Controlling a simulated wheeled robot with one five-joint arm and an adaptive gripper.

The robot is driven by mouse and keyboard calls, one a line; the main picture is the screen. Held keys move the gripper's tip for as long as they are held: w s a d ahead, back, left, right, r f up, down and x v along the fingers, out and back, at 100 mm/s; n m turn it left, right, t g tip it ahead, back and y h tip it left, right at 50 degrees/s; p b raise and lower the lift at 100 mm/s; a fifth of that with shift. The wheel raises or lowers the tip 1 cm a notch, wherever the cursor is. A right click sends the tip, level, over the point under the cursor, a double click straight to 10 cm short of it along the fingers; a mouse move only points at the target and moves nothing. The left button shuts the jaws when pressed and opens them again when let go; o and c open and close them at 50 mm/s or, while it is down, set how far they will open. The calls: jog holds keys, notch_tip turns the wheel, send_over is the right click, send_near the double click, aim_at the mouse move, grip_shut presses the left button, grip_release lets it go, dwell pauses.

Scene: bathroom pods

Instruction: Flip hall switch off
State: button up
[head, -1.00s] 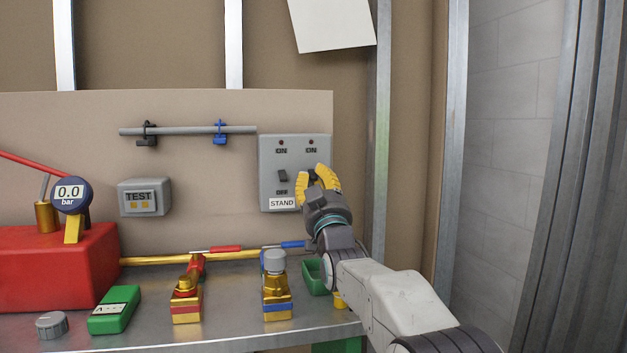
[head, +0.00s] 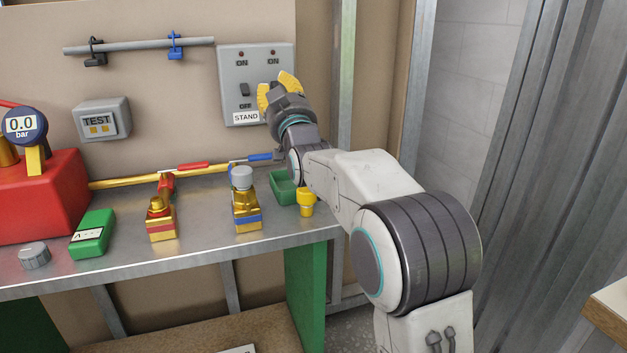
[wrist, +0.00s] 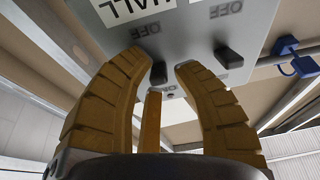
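A grey switch box (head: 229,66) on the board has two switches with ON above and OFF below. The left lever (head: 245,90) sits over a STAND label (head: 246,117). My gripper (head: 279,85) covers the right switch and its label in the head view. In the wrist view, which is upside down, a HALL label (wrist: 122,8) shows on the box. The black hall lever (wrist: 158,73) lies in the gap between the yellow fingertips of my gripper (wrist: 160,64). The fingers are apart. Whether they touch the lever, I cannot tell. The stand lever (wrist: 229,58) is outside the fingers.
A metal bench (head: 195,250) below carries brass valves (head: 246,205), a green tray (head: 282,190) and a yellow item (head: 306,201). A grey TEST box (head: 102,120) and a rail (head: 135,47) are left of the switch box. A metal stud (head: 344,75) stands to its right.

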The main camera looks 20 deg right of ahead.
jog(key=shift+s+r+g+p, duration=0.1)
jog(key=shift+r+g+p, duration=0.65)
jog(key=shift+p, duration=1.9)
